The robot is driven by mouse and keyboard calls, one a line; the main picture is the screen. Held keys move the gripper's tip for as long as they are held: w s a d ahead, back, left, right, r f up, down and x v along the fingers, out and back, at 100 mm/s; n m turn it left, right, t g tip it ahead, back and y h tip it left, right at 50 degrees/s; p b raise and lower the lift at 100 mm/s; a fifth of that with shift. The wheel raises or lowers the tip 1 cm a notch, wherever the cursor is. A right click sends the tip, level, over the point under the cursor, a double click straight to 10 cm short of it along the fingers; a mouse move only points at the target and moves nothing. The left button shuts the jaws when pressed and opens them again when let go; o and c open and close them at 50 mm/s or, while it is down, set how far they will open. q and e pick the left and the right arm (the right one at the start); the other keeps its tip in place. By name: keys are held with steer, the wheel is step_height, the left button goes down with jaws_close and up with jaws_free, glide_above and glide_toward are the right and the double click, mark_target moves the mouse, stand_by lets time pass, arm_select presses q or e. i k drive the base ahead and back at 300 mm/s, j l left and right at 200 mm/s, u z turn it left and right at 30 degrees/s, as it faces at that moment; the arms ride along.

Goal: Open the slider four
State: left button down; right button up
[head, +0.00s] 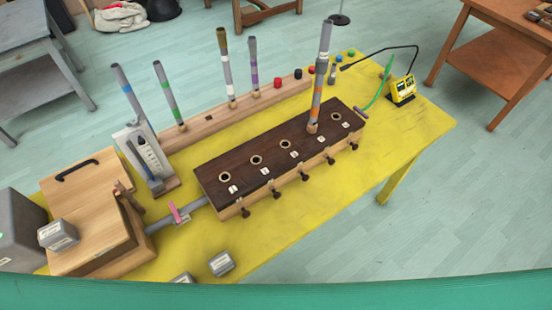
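A long dark-topped wooden box (245,166) stands on the yellow table, with a row of round holes along its top and small white labels too small to read. Dark knobs stick out along its front, one below each hole. Counted from the left, the fourth knob (331,161) is the slider four; it looks level with its neighbours, and I cannot tell whether it is open or shut. A grey pipe with an orange band (317,95) stands upright in the fourth hole. Neither of my grippers is in view.
Behind the box, several banded pipes (227,70) stand in a wooden rack (205,122). A wooden box with a black handle (85,195), a gauge (150,155) and grey blocks (221,263) are at left. A yellow device (402,91) is at right. The table's front right is clear.

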mark_target(331, 161)
steer(key=l, duration=0.6)
steer(key=i+l, duration=0.15)
steer(key=l, duration=1)
